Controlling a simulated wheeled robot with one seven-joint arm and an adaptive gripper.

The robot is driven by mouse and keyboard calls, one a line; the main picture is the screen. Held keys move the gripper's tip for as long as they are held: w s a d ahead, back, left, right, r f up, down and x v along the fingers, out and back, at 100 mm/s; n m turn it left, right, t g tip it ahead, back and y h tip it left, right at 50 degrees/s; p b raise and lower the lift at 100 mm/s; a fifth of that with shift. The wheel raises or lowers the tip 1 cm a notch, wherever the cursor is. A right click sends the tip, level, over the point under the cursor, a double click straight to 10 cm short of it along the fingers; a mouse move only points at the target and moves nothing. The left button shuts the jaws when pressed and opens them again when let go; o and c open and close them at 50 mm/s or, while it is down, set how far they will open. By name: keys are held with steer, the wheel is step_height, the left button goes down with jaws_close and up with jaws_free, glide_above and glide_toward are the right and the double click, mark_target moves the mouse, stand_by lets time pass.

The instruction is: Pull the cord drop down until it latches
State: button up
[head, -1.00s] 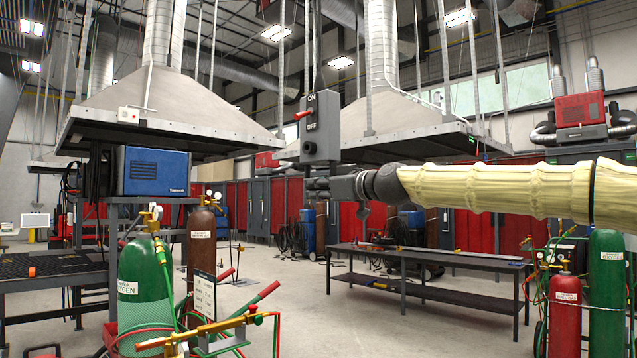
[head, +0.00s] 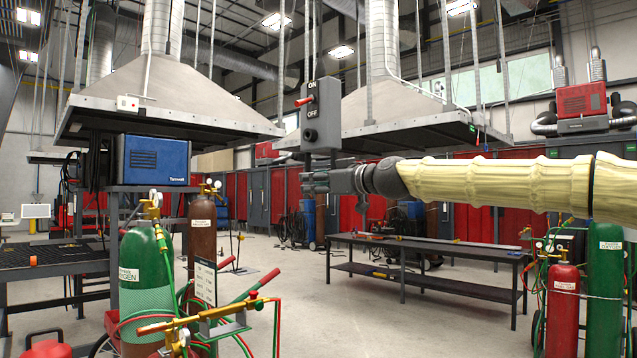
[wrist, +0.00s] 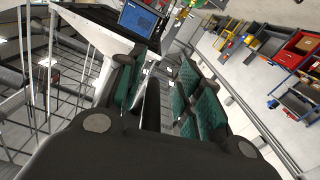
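The cord drop (head: 322,118) is a grey switch box with a red lever, marked ON and OFF, hanging from above in the head view. A round dark knob shows low on its face. It hangs upright in front of the hoods. My gripper (head: 316,182) points left, just below the box, with a small gap between them in the picture; I cannot tell their difference in depth. In the wrist view my gripper's two green-padded fingers (wrist: 158,95) stand apart. I cannot make out the cord drop between them.
A green oxygen cylinder (head: 140,270) and a brown cylinder (head: 202,250) stand at front left. A long dark table (head: 430,249) stands behind my arm. More cylinders, one red (head: 562,315), stand at right. Open floor lies between.

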steer(key=shift+r, duration=0.1)
steer(key=shift+s+d, duration=0.25)
steer(key=shift+d, duration=0.15)
steer(key=v, duration=1.1)
steer(key=shift+s, duration=0.15)
stand_by(0.7)
